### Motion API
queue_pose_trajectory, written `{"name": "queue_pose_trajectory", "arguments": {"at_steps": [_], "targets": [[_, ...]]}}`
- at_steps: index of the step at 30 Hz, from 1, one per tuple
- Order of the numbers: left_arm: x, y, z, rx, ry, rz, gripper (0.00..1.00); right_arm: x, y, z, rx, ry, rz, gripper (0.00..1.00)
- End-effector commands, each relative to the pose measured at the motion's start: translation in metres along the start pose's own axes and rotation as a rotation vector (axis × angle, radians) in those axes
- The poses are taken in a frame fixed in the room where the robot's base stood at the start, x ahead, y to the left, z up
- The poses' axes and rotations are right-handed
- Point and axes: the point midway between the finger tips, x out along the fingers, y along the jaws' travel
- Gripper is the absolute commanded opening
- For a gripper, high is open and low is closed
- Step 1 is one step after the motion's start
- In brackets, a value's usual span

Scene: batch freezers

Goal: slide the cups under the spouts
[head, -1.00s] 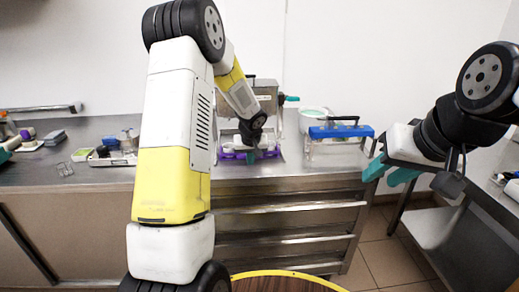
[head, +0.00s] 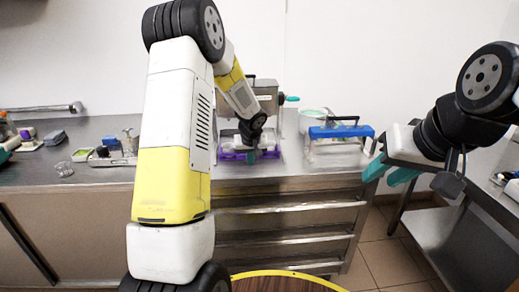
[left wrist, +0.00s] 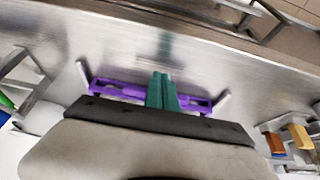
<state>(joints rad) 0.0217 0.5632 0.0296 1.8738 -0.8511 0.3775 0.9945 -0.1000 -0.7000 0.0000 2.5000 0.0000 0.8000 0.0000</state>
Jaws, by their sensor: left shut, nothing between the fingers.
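A purple tray-like piece (head: 232,156) sits on the steel counter in front of a grey metal machine (head: 266,88). In the left wrist view the purple piece (left wrist: 118,91) spans both sides of my green fingers. My left gripper (head: 252,156) points down at the purple piece, its fingers together and empty; the fingers also show in the left wrist view (left wrist: 163,90). I cannot tell whether they touch it. My right gripper (head: 388,172) hangs open and empty at the right, off the counter's end. I cannot make out cups or spouts at the machine; my left arm hides part of it.
A clear frame with a blue top (head: 341,131) stands right of the machine, before a pale round tub (head: 312,119). A teal-lidded jar (head: 291,106) is beside the machine. Clear glassware (head: 81,155) and small items stand left. The counter's front strip (head: 290,176) is clear.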

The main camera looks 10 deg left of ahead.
Motion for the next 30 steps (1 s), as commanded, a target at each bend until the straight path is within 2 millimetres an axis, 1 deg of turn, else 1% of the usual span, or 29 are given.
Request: {"name": "queue_pose_trajectory", "arguments": {"at_steps": [11, 30], "targets": [[0.001, 0.000, -0.001, 0.000, 0.000, 0.000, 0.00, 0.000, 0.000, 0.000, 0.000, 0.000, 0.000, 0.36], [0.014, 0.000, -0.029, 0.000, 0.001, 0.000, 0.00, 0.000, 0.000, 0.000, 0.000, 0.000, 0.000, 0.36]]}}
